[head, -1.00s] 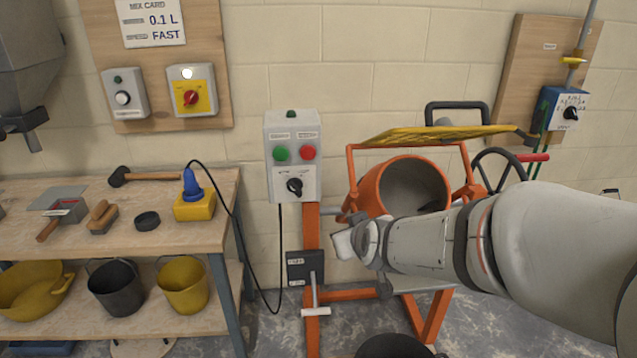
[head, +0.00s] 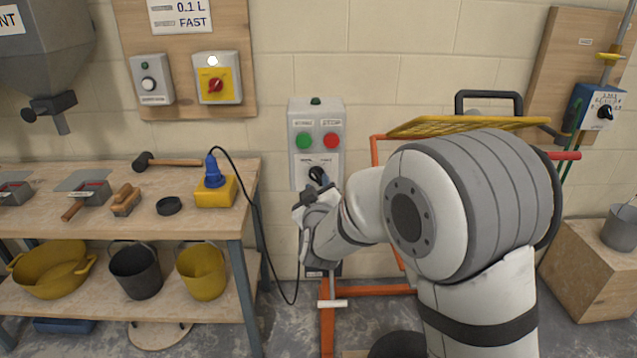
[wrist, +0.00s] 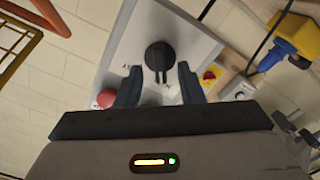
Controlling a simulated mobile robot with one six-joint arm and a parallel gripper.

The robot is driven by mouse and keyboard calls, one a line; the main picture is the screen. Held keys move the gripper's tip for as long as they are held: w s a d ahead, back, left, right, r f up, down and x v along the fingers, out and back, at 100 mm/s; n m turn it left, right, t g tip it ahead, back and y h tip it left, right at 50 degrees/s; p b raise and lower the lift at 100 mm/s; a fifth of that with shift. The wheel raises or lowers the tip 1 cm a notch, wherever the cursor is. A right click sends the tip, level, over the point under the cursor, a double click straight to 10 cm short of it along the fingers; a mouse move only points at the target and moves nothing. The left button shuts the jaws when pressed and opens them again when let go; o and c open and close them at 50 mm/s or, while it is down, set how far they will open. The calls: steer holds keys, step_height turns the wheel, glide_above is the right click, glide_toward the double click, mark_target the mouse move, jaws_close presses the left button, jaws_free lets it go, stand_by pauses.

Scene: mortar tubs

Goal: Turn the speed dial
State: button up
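The speed dial (head: 317,175) is a black knob on the lower half of the grey control box (head: 296,172), below a green button (head: 304,140) and a red button (head: 331,140). In the wrist view the black dial (wrist: 159,57) sits just beyond and between my fingertips. My gripper (wrist: 157,84) is open, with one dark finger on each side of the dial's lower part. I cannot tell whether the fingers touch it. In the head view my gripper (head: 316,190) is right in front of the box and partly covers the dial and its markings.
A workbench (head: 150,222) with tools and a blue plug in a yellow socket block (head: 215,191) stands left. Another switch panel (head: 154,80) and a yellow-faced red switch (head: 216,84) hang above. My arm hides most of the orange mixer frame (head: 327,325).

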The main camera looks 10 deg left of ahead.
steer(key=shift+x, duration=0.9)
steer(key=shift+c, duration=0.4)
jaws_close()
